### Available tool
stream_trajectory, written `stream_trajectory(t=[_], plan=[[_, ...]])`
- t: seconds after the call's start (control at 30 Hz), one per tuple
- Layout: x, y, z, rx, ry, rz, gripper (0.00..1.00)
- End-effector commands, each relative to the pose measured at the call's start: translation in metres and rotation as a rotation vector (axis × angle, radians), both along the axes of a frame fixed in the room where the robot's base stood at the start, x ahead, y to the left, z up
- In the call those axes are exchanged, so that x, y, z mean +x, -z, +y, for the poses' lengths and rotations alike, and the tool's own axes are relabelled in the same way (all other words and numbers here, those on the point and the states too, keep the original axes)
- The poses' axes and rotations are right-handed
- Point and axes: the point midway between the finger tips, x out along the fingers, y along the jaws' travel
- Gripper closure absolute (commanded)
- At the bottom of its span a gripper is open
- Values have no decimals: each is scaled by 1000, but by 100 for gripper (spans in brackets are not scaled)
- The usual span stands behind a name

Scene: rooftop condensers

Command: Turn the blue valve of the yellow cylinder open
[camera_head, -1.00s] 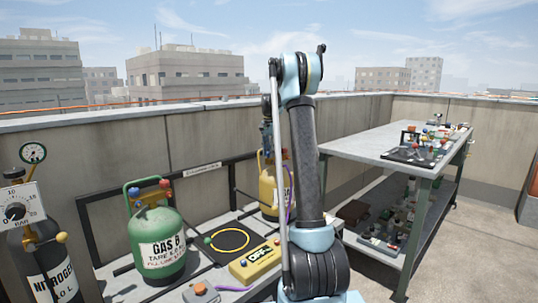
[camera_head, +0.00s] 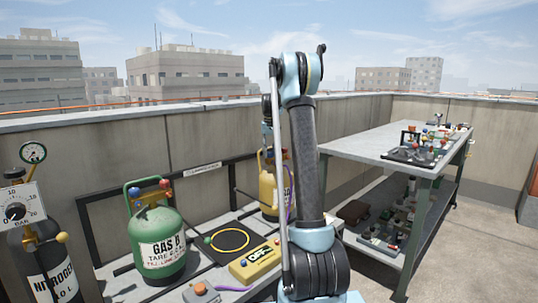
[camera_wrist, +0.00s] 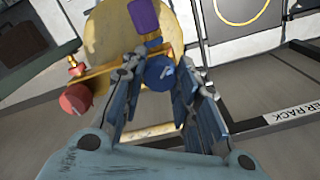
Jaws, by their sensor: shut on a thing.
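The yellow cylinder (camera_head: 268,187) stands at the right end of the low bench, partly hidden behind my arm. In the wrist view its yellow body (camera_wrist: 112,35) is at the top, with a yellow guard bar across it. The round blue valve (camera_wrist: 159,72) sits between the two fingers of my gripper (camera_wrist: 163,76), which is shut on it. A white mark shows on the valve's face. A red valve (camera_wrist: 75,98) is to the left, outside the fingers. In the head view my arm hides the blue valve and the fingertips.
A green cylinder (camera_head: 158,240) with blue and red valves stands left of the yellow one, beside a dark nitrogen cylinder (camera_head: 50,262). A yellow box (camera_head: 254,264) lies on the bench. A purple hose runs close to the yellow cylinder. A metal table (camera_head: 360,143) is at right.

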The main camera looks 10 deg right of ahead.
Motion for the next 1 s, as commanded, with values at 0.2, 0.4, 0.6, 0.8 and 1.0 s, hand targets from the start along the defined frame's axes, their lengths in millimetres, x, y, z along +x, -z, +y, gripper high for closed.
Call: stream_trajectory(t=[0.2,0.4,0.6,0.8,1.0], plan=[[-1,0,0,1,-205,3,95],[-1,0,0,1,-394,3,95],[-1,0,0,1,-565,3,95],[-1,0,0,1,-698,3,95],[-1,0,0,1,-784,3,95]])
